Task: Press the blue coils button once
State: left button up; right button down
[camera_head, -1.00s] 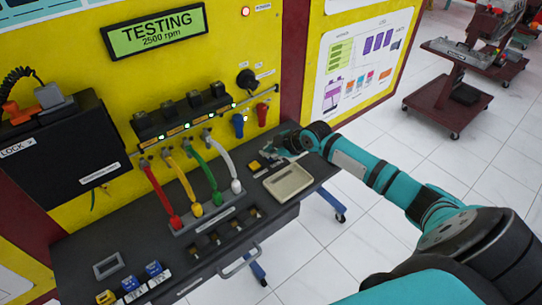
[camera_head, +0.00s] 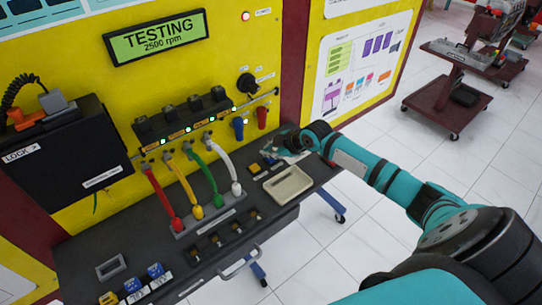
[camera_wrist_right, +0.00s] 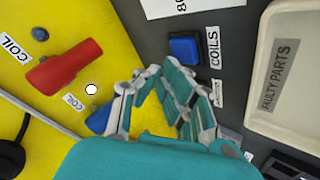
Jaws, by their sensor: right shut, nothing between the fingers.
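The blue coils button (camera_wrist_right: 185,47) shows in the right wrist view as a dark blue square on the grey bench top, with a white "COILS" label beside it. In the head view a small blue patch (camera_head: 270,160) beside my right gripper appears to be this button. My right gripper (camera_wrist_right: 158,78) is shut and empty, with its fingertips close to the button. I cannot tell whether they touch it. In the head view the gripper (camera_head: 283,148) is small, at the back right of the bench. My left gripper is not in view.
A beige faulty-parts tray (camera_head: 288,185) lies beside the button. A yellow button (camera_head: 254,168) is left of it. Coloured leads (camera_head: 187,185) stand further left.

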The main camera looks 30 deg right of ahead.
aim_at(270, 159)
notch_tip(270, 159, up, 5)
jog(key=p, duration=0.4)
jog(key=shift+r, duration=0.1)
dwell(0.6)
dwell(0.4)
